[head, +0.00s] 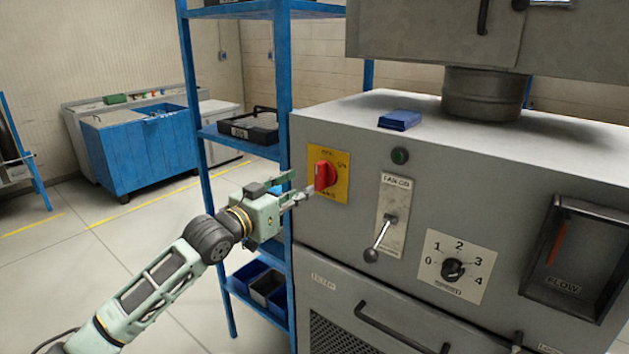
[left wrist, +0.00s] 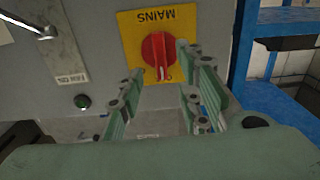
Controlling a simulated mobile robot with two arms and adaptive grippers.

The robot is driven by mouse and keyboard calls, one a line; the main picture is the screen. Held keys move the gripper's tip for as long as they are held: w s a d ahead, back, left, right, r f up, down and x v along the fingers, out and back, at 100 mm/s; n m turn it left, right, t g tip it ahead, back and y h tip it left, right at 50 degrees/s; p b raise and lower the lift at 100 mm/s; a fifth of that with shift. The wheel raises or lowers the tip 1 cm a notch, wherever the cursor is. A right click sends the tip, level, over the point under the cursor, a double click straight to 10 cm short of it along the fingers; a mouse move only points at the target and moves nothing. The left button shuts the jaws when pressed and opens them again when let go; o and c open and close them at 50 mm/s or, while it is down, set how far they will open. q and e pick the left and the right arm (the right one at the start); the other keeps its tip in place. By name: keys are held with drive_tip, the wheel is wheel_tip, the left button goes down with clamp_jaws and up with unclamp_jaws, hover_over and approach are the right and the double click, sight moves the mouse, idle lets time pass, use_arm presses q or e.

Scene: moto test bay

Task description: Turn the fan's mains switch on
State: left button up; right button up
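The mains switch is a red rotary knob (head: 326,175) on a yellow plate (head: 341,190) at the left of the grey machine front. Its grip bar stands roughly upright. My left gripper (head: 299,186) is just left of the knob in the head view, pointing at it, open and with nothing held. In the left wrist view the same red knob (left wrist: 155,52) appears beyond and between the two spread fingers, with the MAINS label upside down. I cannot tell whether a fingertip touches the knob. My right gripper is in neither view.
Right of the plate are a lever (head: 380,240) under a FAN label, a green button (head: 400,155) and a numbered dial (head: 453,269). A blue shelf rack (head: 191,95) stands close behind my left arm. Open floor lies at the left.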

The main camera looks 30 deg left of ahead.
sight(317, 180)
use_arm(q)
drive_tip(key=w+p, duration=0.1)
drive_tip(key=w, duration=0.5)
drive_tip(key=shift+d+p, duration=0.2)
drive_tip(key=shift+p, duration=0.2)
drive_tip(key=shift+w+f, duration=0.1)
drive_tip(key=shift+w, duration=0.55)
drive_tip(key=shift+w+d+f, duration=0.1)
drive_tip(key=shift+w, duration=0.1)
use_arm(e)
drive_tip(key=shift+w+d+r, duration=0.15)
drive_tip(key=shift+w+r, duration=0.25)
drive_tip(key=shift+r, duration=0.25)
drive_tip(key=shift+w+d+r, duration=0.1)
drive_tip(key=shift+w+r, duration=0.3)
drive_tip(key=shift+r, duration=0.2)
use_arm(q)
clamp_jaws()
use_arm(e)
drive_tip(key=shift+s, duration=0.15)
